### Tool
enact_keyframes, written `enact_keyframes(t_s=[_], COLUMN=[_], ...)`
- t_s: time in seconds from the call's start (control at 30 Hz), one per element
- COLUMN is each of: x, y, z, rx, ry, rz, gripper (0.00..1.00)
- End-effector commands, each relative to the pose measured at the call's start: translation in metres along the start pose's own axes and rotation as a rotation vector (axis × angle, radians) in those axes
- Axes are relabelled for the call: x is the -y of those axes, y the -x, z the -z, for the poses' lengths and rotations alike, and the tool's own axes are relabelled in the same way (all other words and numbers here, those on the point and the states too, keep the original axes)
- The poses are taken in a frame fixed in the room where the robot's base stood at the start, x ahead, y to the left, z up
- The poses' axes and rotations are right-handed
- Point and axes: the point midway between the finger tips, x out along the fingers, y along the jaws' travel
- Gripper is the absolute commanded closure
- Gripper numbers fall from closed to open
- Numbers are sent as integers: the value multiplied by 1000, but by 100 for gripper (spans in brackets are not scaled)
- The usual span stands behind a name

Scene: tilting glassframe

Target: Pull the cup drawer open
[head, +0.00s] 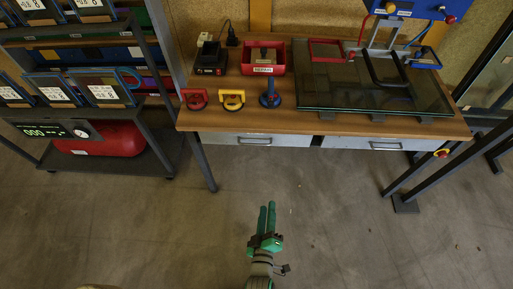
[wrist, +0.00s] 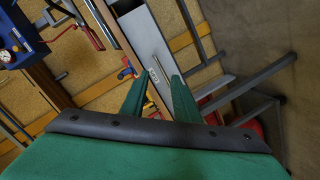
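Two closed light-grey drawers sit under the front edge of the wooden workbench (head: 300,126). The left drawer (head: 290,141) has a bar handle (head: 254,141); the right drawer (head: 350,143) has its own handle (head: 385,146). I cannot read which one is marked as the cup drawer. My gripper (head: 267,204) is open and empty, in front of and apart from the left drawer. In the wrist view, a grey drawer front (wrist: 140,35) with its handle (wrist: 160,68) lies beyond the green fingers (wrist: 161,76), which partly hide it.
Red (head: 194,99), yellow (head: 232,99) and blue (head: 270,95) suction cups stand on the bench above the left drawer. A dark glass panel (head: 330,92) lies at right. A shelf rack (head: 150,60) stands left. Floor before the drawers is clear between the bench legs.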

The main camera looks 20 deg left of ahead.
Motion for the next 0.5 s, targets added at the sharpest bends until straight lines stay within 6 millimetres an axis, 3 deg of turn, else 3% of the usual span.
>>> enact_keyframes(t_s=[0.03,0.1,0.3,0.5], x=[3,7,14,17], y=[-24,-53,-126,-166], z=[6,13,39,61], rx=[-17,-30,-60,-76], ry=[71,179,448,602], rz=[2,6,8,6], gripper=[72,72,72,72])
